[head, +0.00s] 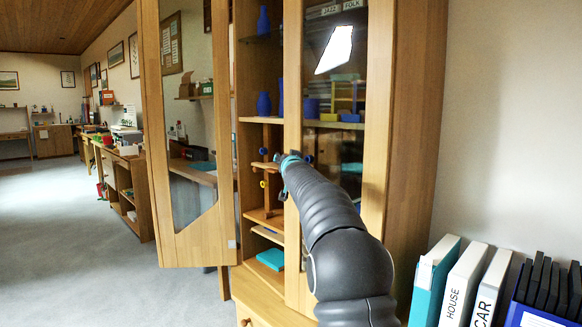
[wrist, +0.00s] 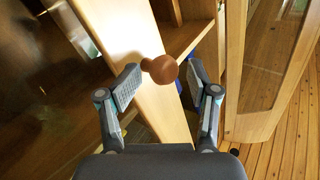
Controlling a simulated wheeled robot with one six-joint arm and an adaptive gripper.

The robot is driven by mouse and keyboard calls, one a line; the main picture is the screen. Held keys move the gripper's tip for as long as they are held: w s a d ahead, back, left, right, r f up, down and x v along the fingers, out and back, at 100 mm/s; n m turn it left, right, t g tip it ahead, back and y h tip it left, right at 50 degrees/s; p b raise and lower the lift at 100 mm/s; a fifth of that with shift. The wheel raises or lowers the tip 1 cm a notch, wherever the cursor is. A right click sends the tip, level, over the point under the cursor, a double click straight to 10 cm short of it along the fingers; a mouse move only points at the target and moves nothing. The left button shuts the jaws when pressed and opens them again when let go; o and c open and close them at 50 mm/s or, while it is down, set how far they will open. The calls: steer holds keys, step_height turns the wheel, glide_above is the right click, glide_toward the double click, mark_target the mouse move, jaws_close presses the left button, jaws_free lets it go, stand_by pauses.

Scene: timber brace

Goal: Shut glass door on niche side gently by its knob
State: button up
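A round brown knob (wrist: 163,70) sits on the light wooden frame (wrist: 135,35) of a glass door in the wrist view. My gripper (wrist: 162,82) is open, with one finger on each side of the knob. A gap shows between each finger and the knob. In the head view, my arm reaches to the frame of the right glass door (head: 374,110); my gripper (head: 284,178) shows small there and the knob cannot be made out. The left glass door (head: 188,130) stands swung wide open. How far the right door is from shut is hard to tell.
Between the doors, open shelves (head: 262,118) hold blue vases (head: 264,103) and a teal item (head: 271,259). Binders (head: 464,285) stand at the lower right, beside the cabinet. Grey floor (head: 80,220) is clear on the left. The open door also shows in the wrist view (wrist: 262,65).

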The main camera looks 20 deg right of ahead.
steer(key=v, duration=0.9)
steer(key=shift+s, duration=0.2)
steer(key=shift+a, duration=0.1)
